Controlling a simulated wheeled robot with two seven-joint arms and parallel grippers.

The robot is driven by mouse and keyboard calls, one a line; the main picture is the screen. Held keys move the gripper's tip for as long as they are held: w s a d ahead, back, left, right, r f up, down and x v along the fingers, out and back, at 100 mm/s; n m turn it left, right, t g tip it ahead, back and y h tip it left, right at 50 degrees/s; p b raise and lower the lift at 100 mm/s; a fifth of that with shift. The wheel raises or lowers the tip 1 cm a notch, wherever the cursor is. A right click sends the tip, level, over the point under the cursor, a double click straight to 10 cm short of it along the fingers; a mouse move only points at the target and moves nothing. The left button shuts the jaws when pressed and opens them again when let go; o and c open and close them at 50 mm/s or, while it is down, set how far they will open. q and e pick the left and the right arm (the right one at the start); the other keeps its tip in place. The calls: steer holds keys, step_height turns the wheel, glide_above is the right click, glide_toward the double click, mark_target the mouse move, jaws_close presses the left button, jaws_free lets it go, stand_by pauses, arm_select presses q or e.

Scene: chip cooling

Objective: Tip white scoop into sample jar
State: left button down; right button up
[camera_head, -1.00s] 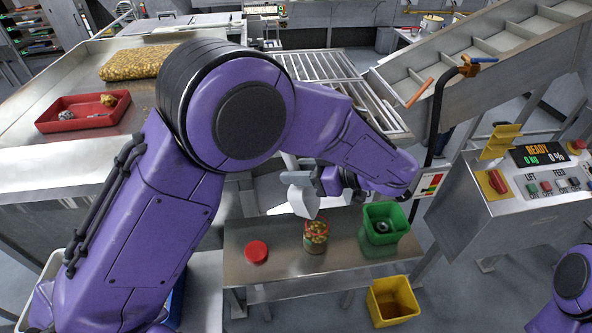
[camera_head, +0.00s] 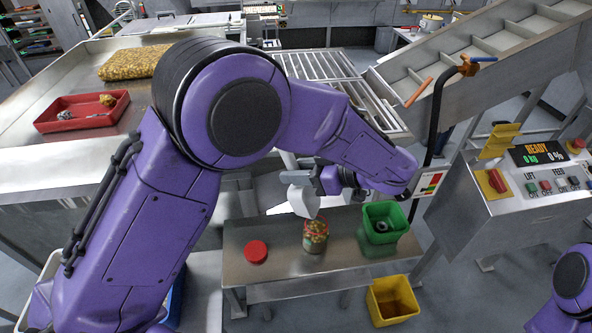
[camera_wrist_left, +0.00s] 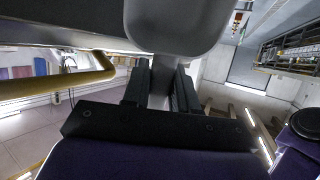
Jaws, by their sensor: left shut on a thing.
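The white scoop (camera_head: 302,200) is in my left gripper (camera_head: 326,180), tilted with its bowl hanging down on the left of the fingers. In the left wrist view the scoop (camera_wrist_left: 178,25) fills the top middle, its handle between the two dark fingers (camera_wrist_left: 160,85). The sample jar (camera_head: 315,238) stands upright on the small steel bench, with red and yellow-green contents and no lid on it. The scoop's bowl shows just above and slightly left of the jar's mouth, apart from it. I cannot see inside the bowl. My right gripper is out of view.
A red lid (camera_head: 256,251) lies left of the jar on the bench (camera_head: 290,272). A green bin (camera_head: 384,224) stands right of the jar. A yellow bin (camera_head: 392,300) is below. A red tray (camera_head: 82,112) and a control panel (camera_head: 535,185) are farther off.

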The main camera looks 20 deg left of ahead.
arm_select(q)
steer(key=a+f+h+b, duration=0.1)
steer(key=a+h+b, duration=0.4)
steer(key=h, duration=0.7)
steer(key=shift+s+a+f+t, duration=0.25)
steer(key=shift+a+t, duration=0.15)
steer(key=shift+a, duration=0.65)
steer(key=shift+d, duration=0.1)
